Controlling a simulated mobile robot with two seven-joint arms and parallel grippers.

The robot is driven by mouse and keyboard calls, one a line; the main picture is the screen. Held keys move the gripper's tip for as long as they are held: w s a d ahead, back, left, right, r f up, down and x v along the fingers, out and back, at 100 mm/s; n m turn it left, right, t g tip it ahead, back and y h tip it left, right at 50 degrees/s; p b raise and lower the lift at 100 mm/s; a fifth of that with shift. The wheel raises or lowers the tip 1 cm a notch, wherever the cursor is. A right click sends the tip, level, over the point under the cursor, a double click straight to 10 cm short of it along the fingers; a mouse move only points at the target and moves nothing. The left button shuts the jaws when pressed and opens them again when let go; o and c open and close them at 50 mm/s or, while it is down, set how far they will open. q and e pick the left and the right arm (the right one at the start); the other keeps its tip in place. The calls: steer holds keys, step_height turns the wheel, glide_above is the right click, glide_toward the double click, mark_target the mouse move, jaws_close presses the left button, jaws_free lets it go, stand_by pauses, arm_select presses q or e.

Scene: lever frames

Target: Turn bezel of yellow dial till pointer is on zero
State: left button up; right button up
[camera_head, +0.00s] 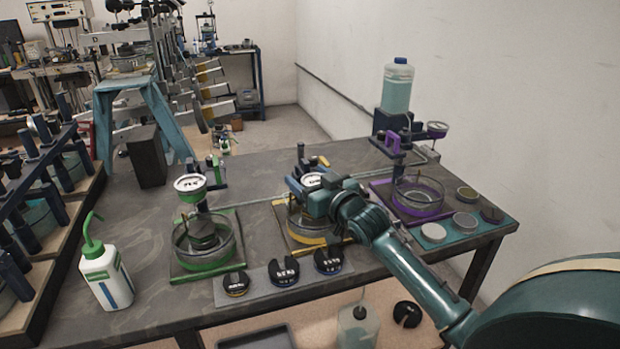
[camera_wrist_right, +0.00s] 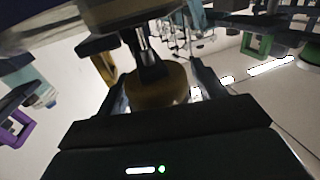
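The yellow dial (camera_head: 313,180) stands on the yellow-trimmed middle rig; its white face is partly visible, but the pointer and zero are too small to read. My right gripper (camera_head: 304,190) is at this dial, coming from the front right, and its arm hides part of the rig. In the right wrist view, the two dark fingers of the right gripper (camera_wrist_right: 163,76) stand apart. A dial body (camera_wrist_right: 130,12) is at the top edge, with its stem hanging between the fingers. I see no clear finger contact. My left gripper is not in view.
A green rig (camera_head: 205,240) stands to the left and a purple rig (camera_head: 415,195) to the right, each with a dial. Several black slotted weights (camera_head: 284,271) lie in front. A wash bottle (camera_head: 105,272) is at the left edge; a clear bottle (camera_head: 396,90) stands behind.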

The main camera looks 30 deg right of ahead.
steer(key=c, duration=0.8)
steer(key=shift+r+m+h+p, duration=0.2)
steer(key=shift+m+h+p, duration=0.4)
steer(key=shift+h, duration=0.4)
steer(key=shift+d+m+g+h, duration=0.3)
steer(key=shift+m+h, duration=0.6)
steer(key=shift+h, duration=0.45)
steer(key=shift+d+m+g+h, duration=0.15)
steer(key=shift+m+g+h, duration=0.25)
steer(key=shift+m+h, duration=0.75)
steer(key=o, duration=0.6)
steer(key=shift+n, duration=0.25)
steer(key=o, duration=0.4)
steer(key=shift+f, duration=0.2)
steer(key=shift+c, duration=0.2)
steer(key=shift+s, duration=0.1)
